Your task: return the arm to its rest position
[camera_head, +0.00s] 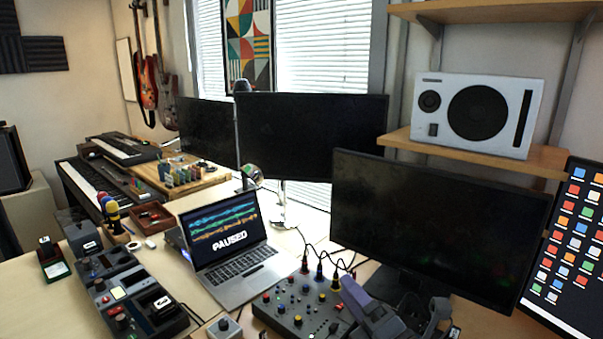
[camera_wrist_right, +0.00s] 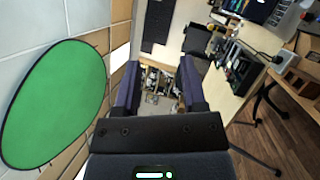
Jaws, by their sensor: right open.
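My right gripper (camera_head: 372,312) shows at the bottom of the head view, right of centre, in front of the large right monitor and over the right end of the mixer (camera_head: 303,305). Part of it is cut off by the lower edge. In the right wrist view its two purple-grey fingers (camera_wrist_right: 160,82) stand apart with nothing held between them. Whether it touches the mixer cannot be told from the head view. My left gripper is in neither view.
A laptop (camera_head: 228,250) reading "PAUSED" stands left of the mixer. A black monitor (camera_head: 435,225) stands close behind my right gripper. A control deck (camera_head: 128,292) lies at the left. The wrist view shows a green round screen (camera_wrist_right: 55,105) and wooden floor (camera_wrist_right: 275,125).

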